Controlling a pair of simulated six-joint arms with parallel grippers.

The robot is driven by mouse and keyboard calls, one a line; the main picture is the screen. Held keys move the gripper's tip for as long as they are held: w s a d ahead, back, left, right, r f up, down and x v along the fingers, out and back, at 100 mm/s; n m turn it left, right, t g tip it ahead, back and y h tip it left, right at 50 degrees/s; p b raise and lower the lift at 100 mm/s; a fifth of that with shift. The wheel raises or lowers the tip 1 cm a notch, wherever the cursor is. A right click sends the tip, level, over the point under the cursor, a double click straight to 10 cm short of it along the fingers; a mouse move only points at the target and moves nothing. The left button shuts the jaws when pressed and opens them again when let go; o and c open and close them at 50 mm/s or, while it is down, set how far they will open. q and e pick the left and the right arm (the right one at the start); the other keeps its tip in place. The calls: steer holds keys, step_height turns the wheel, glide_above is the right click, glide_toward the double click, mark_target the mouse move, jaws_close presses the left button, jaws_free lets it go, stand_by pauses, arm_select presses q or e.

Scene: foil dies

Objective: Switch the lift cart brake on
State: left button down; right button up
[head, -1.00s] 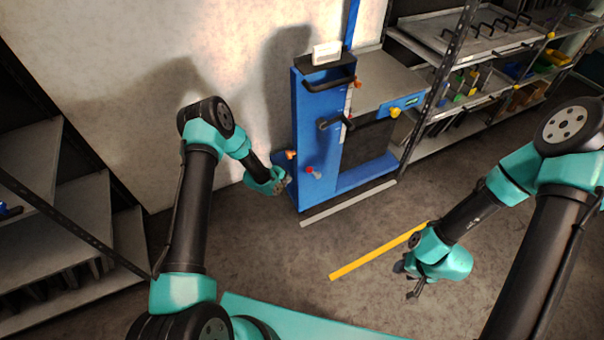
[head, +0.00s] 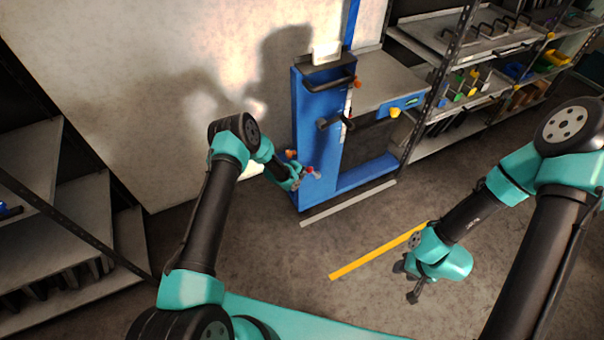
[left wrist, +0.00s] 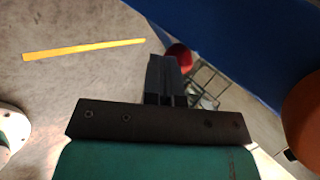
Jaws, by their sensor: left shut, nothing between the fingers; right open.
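The blue lift cart (head: 318,130) stands against the wall. A small red knob (head: 309,170) sits low on its blue column, and an orange knob (head: 291,154) sits at the column's left side. My left gripper (head: 296,181) is shut and empty, close beside the red knob. In the left wrist view, the shut fingers (left wrist: 163,80) partly cover the red knob (left wrist: 179,56); I cannot tell whether they touch it. The orange knob (left wrist: 303,115) is large at the right edge there. My right gripper (head: 410,284) is open and empty above the floor, away from the cart.
A black crank handle (head: 335,122) and a black push bar (head: 330,84) stick out from the column above. A yellow strip (head: 378,251) lies on the floor. Shelves with bins (head: 520,72) stand at the right, grey shelving (head: 85,220) at the left.

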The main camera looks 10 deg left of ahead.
mark_target(311, 168)
arm_select(q)
steer(key=shift+w+d+r, duration=1.1)
steer(key=shift+d+r, duration=0.1)
steer(key=shift+s+a, duration=0.1)
steer(key=shift+s, duration=0.05)
steer(key=v, duration=1.2)
steer(key=shift+s+r, duration=0.2)
steer(key=shift+s, duration=0.05)
